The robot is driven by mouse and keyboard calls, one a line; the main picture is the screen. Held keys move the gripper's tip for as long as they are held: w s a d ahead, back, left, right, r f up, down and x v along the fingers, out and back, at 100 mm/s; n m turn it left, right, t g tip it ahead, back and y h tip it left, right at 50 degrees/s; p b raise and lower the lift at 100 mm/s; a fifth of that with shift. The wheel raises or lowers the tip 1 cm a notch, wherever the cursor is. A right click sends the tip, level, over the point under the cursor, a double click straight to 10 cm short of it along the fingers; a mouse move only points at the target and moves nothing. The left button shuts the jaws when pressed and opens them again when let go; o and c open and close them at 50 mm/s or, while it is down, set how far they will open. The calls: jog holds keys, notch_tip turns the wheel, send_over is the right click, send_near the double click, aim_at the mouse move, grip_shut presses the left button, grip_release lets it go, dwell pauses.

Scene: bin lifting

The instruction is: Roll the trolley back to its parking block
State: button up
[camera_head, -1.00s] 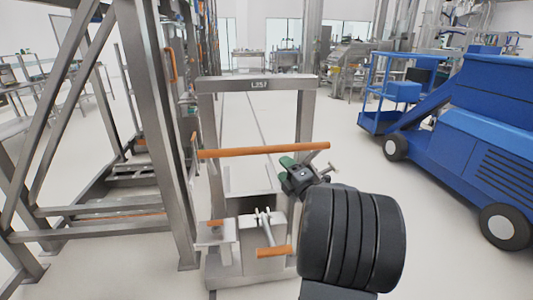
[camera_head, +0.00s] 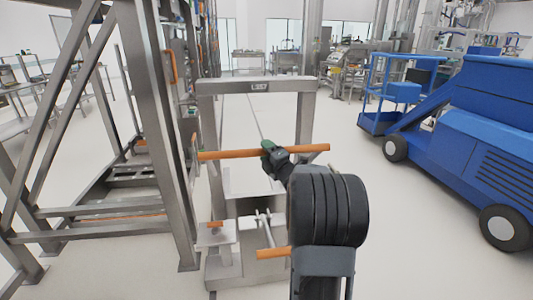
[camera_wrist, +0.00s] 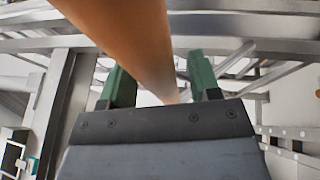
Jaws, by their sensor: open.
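A grey metal frame marked L357 (camera_head: 258,86), with a low grey base (camera_head: 225,272), stands in front of me; it seems to be the trolley. A long orange bar (camera_head: 225,154) runs across it at mid height. My gripper (camera_head: 268,149) is open at the middle of this bar. In the wrist view the orange bar (camera_wrist: 135,40) passes between the two green fingers of my gripper (camera_wrist: 157,80), which are apart and not closed on it. I cannot pick out a parking block; my arm hides the lower right of the frame.
A tall grey steel rack (camera_head: 155,120) stands close on the left. A short orange lever (camera_head: 272,253) sticks out low on the frame. A blue wheeled machine (camera_head: 480,125) stands on the right. The pale floor (camera_head: 400,230) between frame and machine is clear.

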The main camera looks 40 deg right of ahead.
grip_shut()
dwell(0.4)
